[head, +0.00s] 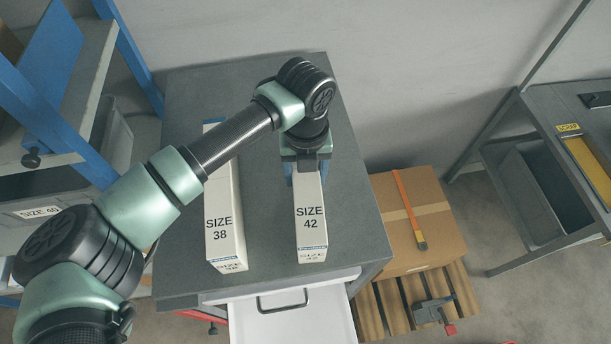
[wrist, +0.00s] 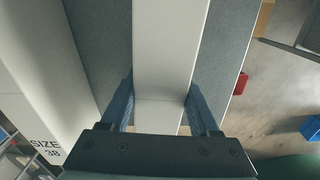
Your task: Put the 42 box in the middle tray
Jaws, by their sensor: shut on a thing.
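The white 42 box (head: 311,219), labelled "SIZE 42", is long and narrow and is at the right part of the grey table top. My gripper (head: 306,170) is over its far part, fingers pointing down. In the wrist view the 42 box (wrist: 166,60) runs between the two blue fingers of my gripper (wrist: 163,108), which is shut on its sides. Whether the box touches the table or is lifted slightly, I cannot tell. A tray marked "SIZE 40" (head: 40,213) is partly seen on the blue-framed rack at the left. I cannot tell which tray is the middle one.
The white 38 box (head: 225,225) stands left of the 42 box, with a gap between. A white drawer (head: 290,325) is open below the table's front edge. A cardboard box (head: 425,230) on a pallet is at the right, near a scrap bench (head: 550,110).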

